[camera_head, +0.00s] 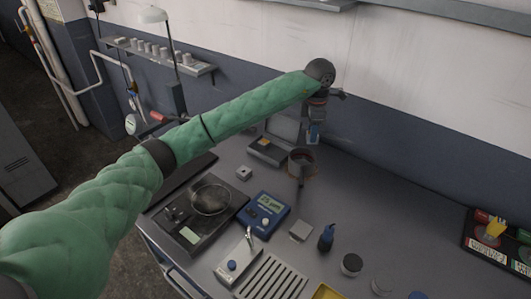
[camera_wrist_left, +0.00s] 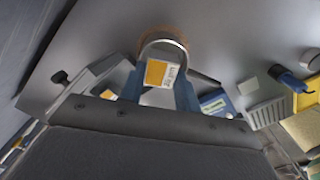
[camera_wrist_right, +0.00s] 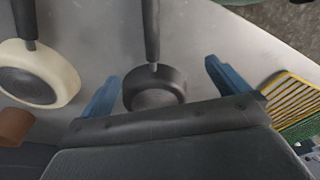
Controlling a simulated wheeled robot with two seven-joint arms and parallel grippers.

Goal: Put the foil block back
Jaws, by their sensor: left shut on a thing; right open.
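My left gripper (camera_wrist_left: 158,88) is shut on a small block (camera_wrist_left: 160,75) with a yellow part and a white printed part, which I take as the foil block. In the head view my left gripper (camera_head: 315,125) hangs above the back of the bench, just over a round pan (camera_head: 301,160). The pan's rim (camera_wrist_left: 165,40) shows behind the block in the left wrist view. The block is held above the bench; its underside is hidden. My right gripper (camera_wrist_right: 160,88) is open and empty above a dark pan (camera_wrist_right: 155,90). It is out of the head view.
An open grey case (camera_head: 268,150) stands left of the pan. A black hotplate (camera_head: 200,205), a blue meter (camera_head: 264,212) and a grey block (camera_head: 300,230) lie nearer. A cream pan (camera_wrist_right: 38,75) is beside the dark one. The bench's right middle is clear.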

